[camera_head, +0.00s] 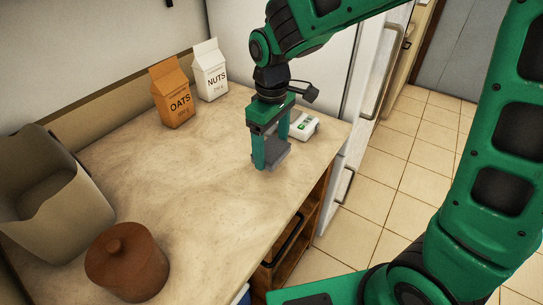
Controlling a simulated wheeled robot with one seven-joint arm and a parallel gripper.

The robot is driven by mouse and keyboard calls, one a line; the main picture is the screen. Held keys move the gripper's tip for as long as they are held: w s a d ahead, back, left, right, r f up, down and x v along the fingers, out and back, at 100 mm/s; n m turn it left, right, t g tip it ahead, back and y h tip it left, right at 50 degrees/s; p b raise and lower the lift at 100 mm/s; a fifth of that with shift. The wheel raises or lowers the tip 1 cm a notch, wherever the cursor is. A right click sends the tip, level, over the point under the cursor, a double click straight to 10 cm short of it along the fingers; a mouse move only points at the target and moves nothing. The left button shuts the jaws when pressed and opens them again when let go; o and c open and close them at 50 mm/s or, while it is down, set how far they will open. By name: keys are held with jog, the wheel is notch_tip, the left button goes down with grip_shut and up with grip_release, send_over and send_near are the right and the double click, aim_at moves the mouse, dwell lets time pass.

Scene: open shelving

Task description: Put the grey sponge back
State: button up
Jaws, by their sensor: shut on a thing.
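My gripper (271,158) points down over the right part of the stone-topped counter (190,190). It is shut on the grey sponge (278,152), a small grey block between the green fingers. The fingers hide part of the sponge. The sponge is at or just above the counter top; I cannot tell if it touches.
A white device with green marks (304,128) lies just behind the gripper. An orange oats carton (171,93) and a white nuts carton (209,71) stand at the back. A beige bin (60,205) and a brown lidded pot (128,268) stand left. The counter's middle is clear.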

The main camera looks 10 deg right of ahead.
aim_at(272, 151)
jog(key=shift+s+f, duration=0.1)
jog(key=shift+f, duration=1.75)
jog(key=o, duration=1.1)
jog(key=shift+r, duration=0.1)
notch_tip(272, 151, up, 12)
jog(key=shift+f, duration=0.1)
